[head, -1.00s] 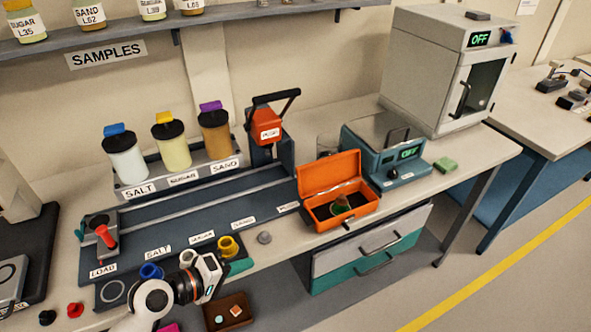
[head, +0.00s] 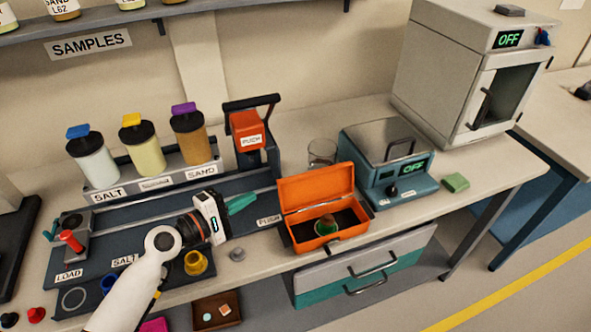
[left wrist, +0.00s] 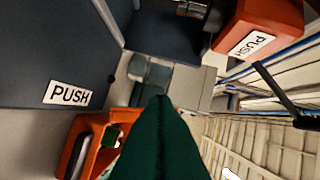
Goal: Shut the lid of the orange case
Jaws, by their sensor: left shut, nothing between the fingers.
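The orange case (head: 293,189) stands on the bench right of centre in the head view, its lid raised at the back. A small green and brown item (head: 326,225) lies inside it. In the left wrist view part of the orange case (left wrist: 78,133) shows at lower left, partly hidden behind the fingers. My left gripper (head: 242,203) is shut and empty, left of the case and apart from it, its green fingers pointing right towards the case. The shut fingers (left wrist: 160,125) also fill the lower middle of the left wrist view. My right gripper is not in view.
An orange-headed press (head: 249,131) with a black handle stands behind and left of the case. A grey knob (head: 237,254) lies near the front edge.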

